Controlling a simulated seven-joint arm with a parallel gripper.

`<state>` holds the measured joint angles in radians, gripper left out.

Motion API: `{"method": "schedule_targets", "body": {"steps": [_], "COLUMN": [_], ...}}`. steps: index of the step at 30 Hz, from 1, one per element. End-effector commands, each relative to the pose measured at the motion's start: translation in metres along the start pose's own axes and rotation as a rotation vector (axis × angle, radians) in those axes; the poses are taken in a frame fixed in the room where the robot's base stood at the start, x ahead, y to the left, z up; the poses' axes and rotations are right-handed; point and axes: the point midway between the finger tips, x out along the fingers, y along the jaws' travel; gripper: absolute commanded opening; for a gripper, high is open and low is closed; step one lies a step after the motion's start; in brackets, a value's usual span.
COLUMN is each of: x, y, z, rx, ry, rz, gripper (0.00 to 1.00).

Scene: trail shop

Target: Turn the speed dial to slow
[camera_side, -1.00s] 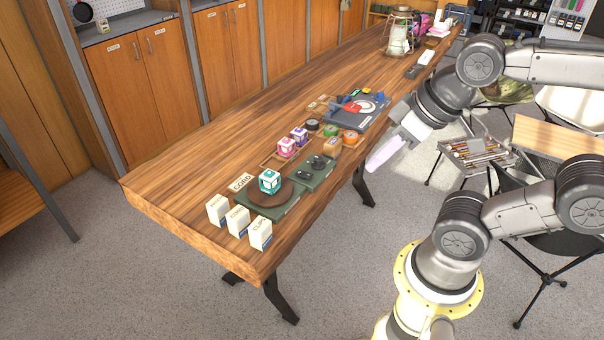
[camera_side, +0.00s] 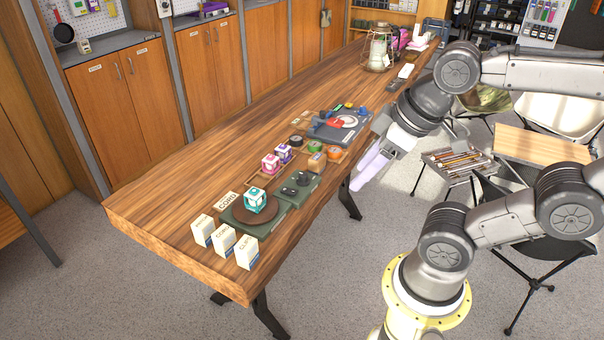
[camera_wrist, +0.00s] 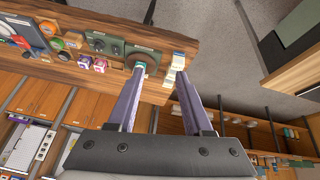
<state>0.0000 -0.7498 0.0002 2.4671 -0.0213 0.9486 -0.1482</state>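A green device on the workbench has a round brown platter (camera_side: 250,208) at one end, with a teal-and-white cube (camera_side: 255,200) on it. Its other end is a control panel (camera_side: 294,196) with small dark knobs, also visible in the wrist view (camera_wrist: 108,44). Which knob is the speed dial, its markings and its setting are too small to tell. My gripper (camera_side: 358,182) is off the bench's front edge, right of the panel and apart from it. In the wrist view its two long pale purple fingers (camera_wrist: 160,72) are spread with nothing held between them.
Small white boxes (camera_side: 222,242) stand at the bench's near end. Pink and purple cubes (camera_side: 277,158), round coloured pieces (camera_side: 319,150) and a dark board with a red part (camera_side: 340,125) lie beyond the panel. The bench's left side is clear wood.

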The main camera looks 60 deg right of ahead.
Motion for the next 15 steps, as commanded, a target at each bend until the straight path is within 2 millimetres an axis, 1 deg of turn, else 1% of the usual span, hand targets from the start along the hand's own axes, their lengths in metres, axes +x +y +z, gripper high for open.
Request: {"method": "schedule_targets", "body": {"steps": [1, 3, 7, 11, 15], "x": [-0.009, -0.017, -0.024, -0.023, -0.010], "y": [0.005, 0.013, 0.029, 0.047, 0.072], "z": [-0.011, -0.026, -0.055, -0.086, -0.123], "rx": [-0.062, -0.149, -0.274, -0.380, -0.492], "ry": [0.007, -0.014, -0.073, -0.146, -0.248], "rz": [0.016, 0.034, 0.060, 0.077, 0.083], "gripper": [0.61, 0.63, 0.63, 0.63, 0.63]}}
